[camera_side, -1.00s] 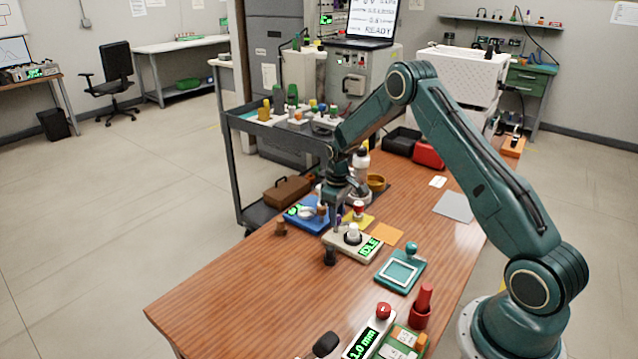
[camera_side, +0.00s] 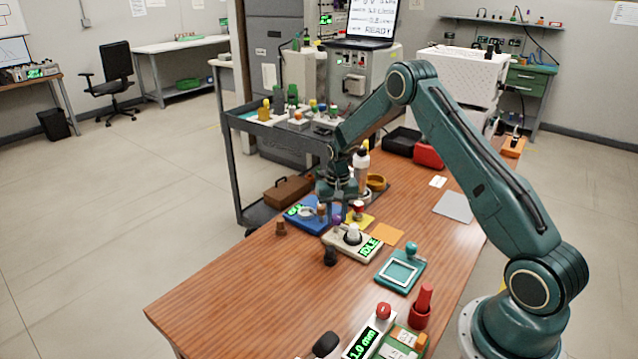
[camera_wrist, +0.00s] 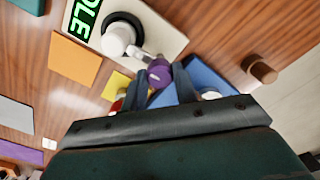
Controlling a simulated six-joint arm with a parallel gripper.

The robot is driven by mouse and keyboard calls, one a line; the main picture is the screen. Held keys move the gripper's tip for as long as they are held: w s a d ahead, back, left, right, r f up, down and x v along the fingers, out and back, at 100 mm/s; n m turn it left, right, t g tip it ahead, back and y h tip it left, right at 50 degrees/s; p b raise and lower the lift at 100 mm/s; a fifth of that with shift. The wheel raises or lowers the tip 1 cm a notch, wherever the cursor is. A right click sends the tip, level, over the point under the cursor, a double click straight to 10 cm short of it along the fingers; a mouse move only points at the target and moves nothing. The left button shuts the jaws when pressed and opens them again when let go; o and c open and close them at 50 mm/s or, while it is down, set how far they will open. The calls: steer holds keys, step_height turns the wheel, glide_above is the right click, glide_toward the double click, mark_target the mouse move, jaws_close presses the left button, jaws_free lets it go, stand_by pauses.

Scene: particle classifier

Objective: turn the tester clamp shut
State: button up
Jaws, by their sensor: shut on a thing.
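The tester is a cream box (camera_side: 340,244) with a green IDLE display (camera_side: 369,246) and a white round post (camera_side: 353,231) in a black ring. In the wrist view, a short metal lever (camera_wrist: 145,56) runs from beside the white post (camera_wrist: 117,40) to a purple knob (camera_wrist: 158,72). My gripper (camera_wrist: 159,82) has its two dark fingers closed around this purple knob. In the side view my gripper (camera_side: 343,212) reaches down at the tester's far left edge, and partly hides the knob and lever.
A blue device (camera_side: 305,213) stands close behind the tester, with a yellow pad (camera_side: 361,221) nearby. An orange square (camera_side: 386,235) and a teal framed plate (camera_side: 401,271) lie to the right. A dark knob (camera_side: 330,256) stands at the tester's near side.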

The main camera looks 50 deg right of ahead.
mark_target(336, 216)
steer(key=shift+m, duration=0.5)
steer(key=o, duration=1)
steer(key=shift+r, duration=0.15)
step_height(336, 216, up, 14)
steer(key=shift+f, duration=0.2)
steer(key=shift+r, duration=0.1)
